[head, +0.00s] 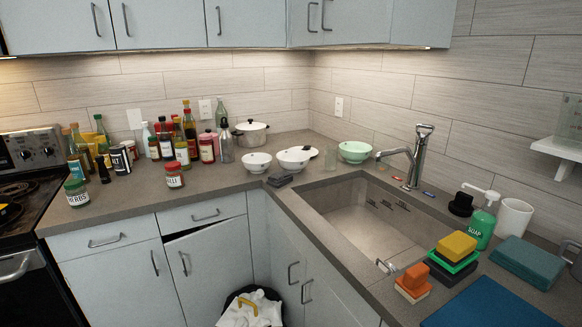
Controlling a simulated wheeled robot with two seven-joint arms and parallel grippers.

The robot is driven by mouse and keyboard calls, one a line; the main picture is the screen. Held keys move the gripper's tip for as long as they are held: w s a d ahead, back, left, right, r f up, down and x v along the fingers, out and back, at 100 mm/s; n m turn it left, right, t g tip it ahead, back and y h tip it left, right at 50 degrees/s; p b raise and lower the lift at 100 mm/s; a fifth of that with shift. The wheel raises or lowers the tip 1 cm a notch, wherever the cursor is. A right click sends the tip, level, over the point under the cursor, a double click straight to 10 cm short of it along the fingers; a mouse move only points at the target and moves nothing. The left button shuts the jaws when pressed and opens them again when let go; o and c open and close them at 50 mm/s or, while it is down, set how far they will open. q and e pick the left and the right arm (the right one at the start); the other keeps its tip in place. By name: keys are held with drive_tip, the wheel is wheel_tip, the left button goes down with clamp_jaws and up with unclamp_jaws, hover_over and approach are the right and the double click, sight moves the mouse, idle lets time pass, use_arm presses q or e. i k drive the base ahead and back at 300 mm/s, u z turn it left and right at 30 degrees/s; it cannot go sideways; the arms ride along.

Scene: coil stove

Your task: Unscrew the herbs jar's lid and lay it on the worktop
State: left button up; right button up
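The herbs jar (77,193) stands upright at the left front of the worktop (130,208), close to the stove. It has a white label reading HERBS and a green lid (75,184) that sits on its top. Neither of my grippers shows in the head view.
A chilli jar (174,176) with a red lid stands to the right. Several bottles (181,145) crowd the worktop behind. The stove (22,180) is directly left. The worktop between the two jars is clear near the front edge. The sink (365,215) lies right.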

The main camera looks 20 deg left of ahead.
sight(78, 198)
drive_tip(key=u, duration=1.05)
drive_tip(key=i, duration=1.2)
drive_tip(key=u, duration=0.95)
drive_tip(key=i, duration=0.3)
drive_tip(key=u, duration=0.2)
